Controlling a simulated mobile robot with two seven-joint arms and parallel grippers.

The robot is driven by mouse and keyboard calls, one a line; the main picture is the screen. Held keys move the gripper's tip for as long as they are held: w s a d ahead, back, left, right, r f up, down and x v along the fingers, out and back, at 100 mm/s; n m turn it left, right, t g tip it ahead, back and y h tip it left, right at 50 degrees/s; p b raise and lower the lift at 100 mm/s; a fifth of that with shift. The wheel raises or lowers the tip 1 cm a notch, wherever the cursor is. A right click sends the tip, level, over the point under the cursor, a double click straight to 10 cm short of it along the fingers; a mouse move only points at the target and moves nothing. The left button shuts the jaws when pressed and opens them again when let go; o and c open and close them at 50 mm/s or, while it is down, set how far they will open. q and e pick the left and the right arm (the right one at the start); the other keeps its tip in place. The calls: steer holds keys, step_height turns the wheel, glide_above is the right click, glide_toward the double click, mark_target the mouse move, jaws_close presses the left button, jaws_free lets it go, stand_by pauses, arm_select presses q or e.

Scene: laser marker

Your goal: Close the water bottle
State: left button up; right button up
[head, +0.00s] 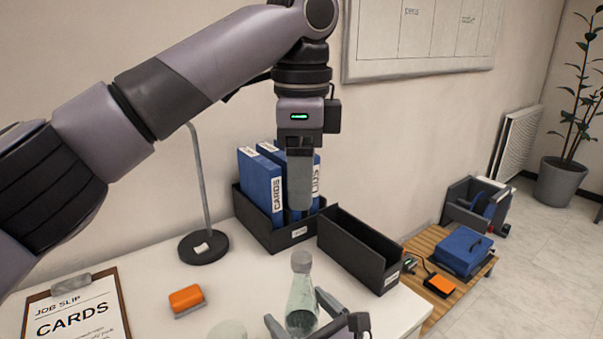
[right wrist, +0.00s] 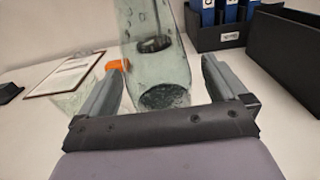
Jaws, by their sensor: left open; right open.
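The clear greenish water bottle (head: 301,304) stands upright near the table's front edge. A grey cap-like top (head: 301,261) sits at its neck; I cannot tell if it is fastened. My left gripper (head: 300,207) points down above the bottle, apart from it, and appears empty. My right gripper (head: 298,312) is low at the bottle, open, with one finger on each side. In the right wrist view, the bottle's lower body (right wrist: 158,62) stands between the fingers of my right gripper (right wrist: 155,72); its top is out of frame. I cannot tell if the fingers touch it.
A black bin with blue binders (head: 262,185) and an empty black bin (head: 360,250) stand behind. A lamp base (head: 203,248), an orange block (head: 187,300), a clipboard (head: 75,312) and a pale round glass-like thing (head: 228,330) lie left of the bottle.

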mark_target(313, 327)
steer(key=shift+v, duration=2.8)
